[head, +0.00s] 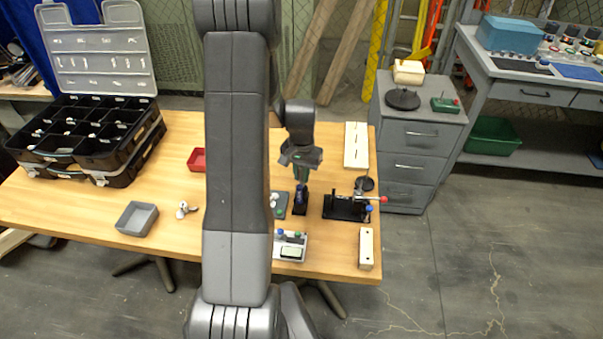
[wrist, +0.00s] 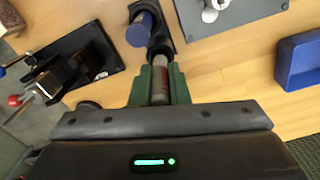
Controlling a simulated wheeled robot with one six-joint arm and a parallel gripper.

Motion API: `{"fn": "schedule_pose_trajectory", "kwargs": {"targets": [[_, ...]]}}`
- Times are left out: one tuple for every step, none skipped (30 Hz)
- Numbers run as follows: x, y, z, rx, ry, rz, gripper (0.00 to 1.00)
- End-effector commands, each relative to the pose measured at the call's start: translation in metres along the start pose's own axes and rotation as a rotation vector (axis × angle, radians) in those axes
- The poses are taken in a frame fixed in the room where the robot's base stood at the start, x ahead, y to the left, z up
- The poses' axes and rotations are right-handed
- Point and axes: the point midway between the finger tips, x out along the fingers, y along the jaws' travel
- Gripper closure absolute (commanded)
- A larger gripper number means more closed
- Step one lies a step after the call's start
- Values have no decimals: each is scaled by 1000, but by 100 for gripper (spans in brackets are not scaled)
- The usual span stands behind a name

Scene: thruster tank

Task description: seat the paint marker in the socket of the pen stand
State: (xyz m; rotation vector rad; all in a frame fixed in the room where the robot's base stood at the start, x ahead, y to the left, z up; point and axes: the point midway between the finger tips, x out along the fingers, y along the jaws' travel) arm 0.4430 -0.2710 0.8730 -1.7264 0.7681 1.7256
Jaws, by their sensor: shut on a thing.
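My gripper (head: 301,178) is over the right part of the table, pointing down. In the wrist view its green fingers (wrist: 160,84) are shut on the paint marker (wrist: 161,88), a grey cylinder with a dark red band. The marker's dark far end points at the black pen stand (wrist: 165,46). A blue cylinder (wrist: 140,30) stands in or on the stand beside it. In the head view the pen stand (head: 300,206) is right below the fingers. Whether the marker's end is inside the socket or only above it cannot be told.
A black clamp fixture (head: 343,207) with a red-knobbed lever stands close to the right of the stand. A grey plate (head: 281,205) lies to its left, and a small device (head: 291,247) in front. A red bin (head: 197,159) and a grey bin (head: 137,218) are farther left.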

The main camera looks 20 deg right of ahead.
Motion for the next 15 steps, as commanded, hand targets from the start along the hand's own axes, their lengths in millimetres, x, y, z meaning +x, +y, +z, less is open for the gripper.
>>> {"fn": "schedule_pose_trajectory", "kwargs": {"targets": [[0,0,0,0,0,0,100],[0,0,0,0,0,0,100],[0,0,0,0,0,0,100],[0,0,0,0,0,0,100],[0,0,0,0,0,0,100],[0,0,0,0,0,0,100],[0,0,0,0,0,0,100],[0,0,0,0,0,0,100],[0,0,0,0,0,0,100],[0,0,0,0,0,0,100],[1,0,0,0,0,0,100],[2,0,0,0,0,0,100],[2,0,0,0,0,0,100],[3,0,0,0,0,0,100],[5,0,0,0,0,0,100]]}}
